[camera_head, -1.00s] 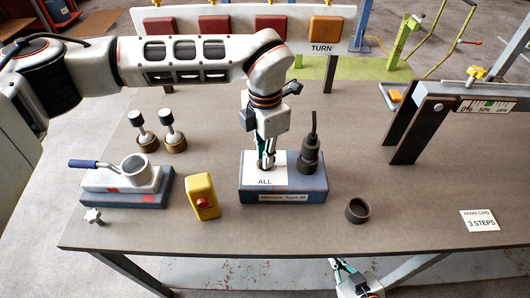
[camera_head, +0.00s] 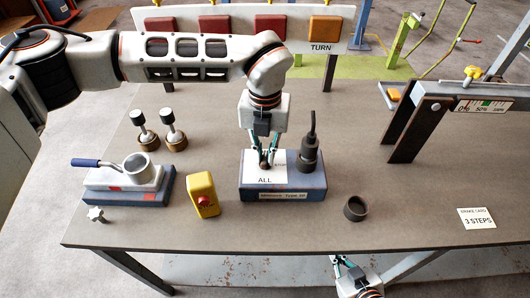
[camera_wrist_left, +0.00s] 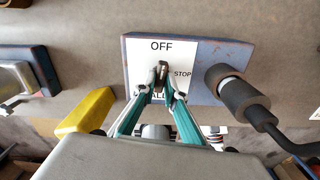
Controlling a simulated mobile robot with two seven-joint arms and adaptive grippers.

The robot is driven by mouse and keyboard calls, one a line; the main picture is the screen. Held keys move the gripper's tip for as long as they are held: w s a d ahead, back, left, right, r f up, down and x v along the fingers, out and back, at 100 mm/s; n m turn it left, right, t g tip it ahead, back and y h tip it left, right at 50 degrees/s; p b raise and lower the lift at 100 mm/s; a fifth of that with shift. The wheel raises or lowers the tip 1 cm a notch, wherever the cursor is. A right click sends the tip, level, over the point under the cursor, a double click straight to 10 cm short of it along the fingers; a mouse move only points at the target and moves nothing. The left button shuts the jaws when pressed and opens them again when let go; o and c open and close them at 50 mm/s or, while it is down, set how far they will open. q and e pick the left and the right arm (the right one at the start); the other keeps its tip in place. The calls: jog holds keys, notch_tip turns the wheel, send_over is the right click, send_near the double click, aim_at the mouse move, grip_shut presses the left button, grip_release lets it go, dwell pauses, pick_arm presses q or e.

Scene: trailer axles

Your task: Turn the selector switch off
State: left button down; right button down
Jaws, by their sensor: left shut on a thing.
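The selector switch is a blue box (camera_head: 310,186) with a white label plate (camera_head: 282,180) on the table. In the left wrist view the plate reads OFF, STOP and ALL, the last partly hidden. Its small dark knob (camera_wrist_left: 162,72) stands on the plate and points roughly toward OFF. My left gripper (camera_head: 265,165) reaches down from above and is shut on the knob; its fingertips (camera_wrist_left: 160,90) sit either side of it. My right gripper (camera_head: 344,264) is at the bottom edge, below the table's front, with its fingers apart and empty.
A black plug with a cable (camera_head: 309,150) stands at the box's right end. A yellow box with a red button (camera_head: 203,195) stands to the left. A black ring (camera_head: 355,208) lies at the right. A dark gauge stand (camera_head: 425,125) rises farther right.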

aim_at(265, 158)
pick_arm(q)
jog(key=shift+r+n, duration=0.1)
jog(key=shift+n, duration=0.7)
jog(key=shift+w, duration=0.1)
jog(key=c, duration=2.1)
grip_release()
notch_tip(265, 158, up, 12)
